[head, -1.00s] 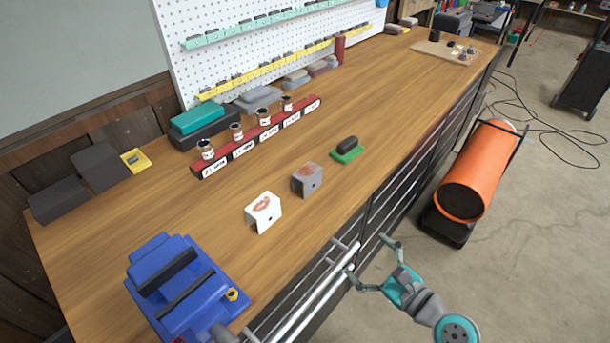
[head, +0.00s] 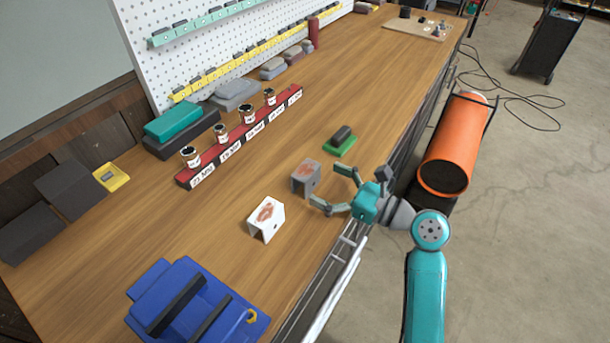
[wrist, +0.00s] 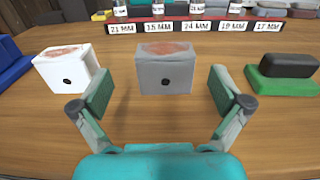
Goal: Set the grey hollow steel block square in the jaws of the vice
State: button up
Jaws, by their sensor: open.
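The grey hollow steel block (head: 305,178) stands on the wooden bench, with a reddish smear on its top. My gripper (head: 321,188) is open and empty. Its fingers (wrist: 161,90) point at the block from the bench's front side; in the wrist view the block is centred between them and a little beyond their tips. The blue vice (head: 190,300) sits at the near left of the bench, its dark jaws apart with nothing between them.
A white block (head: 266,219) with a red mark stands left of the grey one. A green base with a dark top (head: 340,140) stands to the right. A red labelled rack (head: 240,140) with several jars is behind. An orange cylinder heater (head: 452,145) stands on the floor.

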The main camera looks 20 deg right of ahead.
aim_at(314, 174)
jog(key=shift+d+x, duration=0.25)
jog(key=shift+x, duration=2.6)
jog(key=shift+w+r, duration=0.1)
jog(key=shift+r, duration=0.1)
jog(key=c, duration=1.6)
